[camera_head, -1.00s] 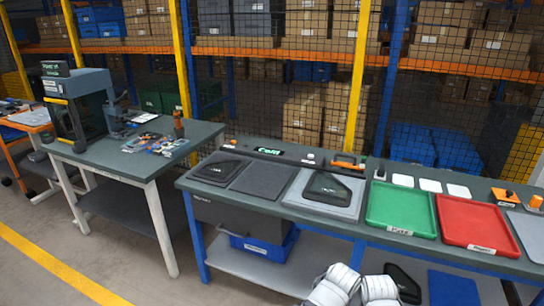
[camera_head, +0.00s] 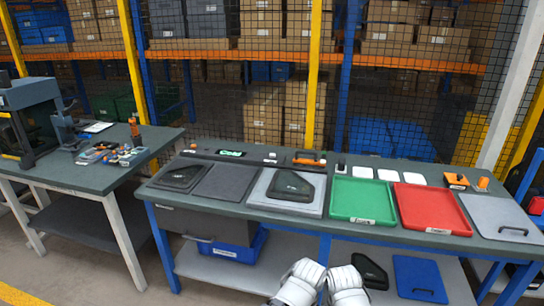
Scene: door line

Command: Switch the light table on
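What seems to be the light table is a pale grey flat panel (camera_head: 258,195) on the workbench, left of the green tray. It looks unlit. A dark door-shaped part (camera_head: 291,186) lies on it and hides much of its surface. Behind it on the bench's back strip is a small dark block with a white top (camera_head: 270,158); I cannot tell whether it is a switch. A small display (camera_head: 230,153) with green lettering sits to its left. White parts of my two arms show at the bottom edge, below the bench's front.
An orange-handled tool (camera_head: 308,160) lies behind the panel. A green tray (camera_head: 361,201) and a red tray (camera_head: 432,209) stand to the right, with white cards behind. A dark grey mat (camera_head: 230,181) lies left. A second table (camera_head: 60,172) stands further left.

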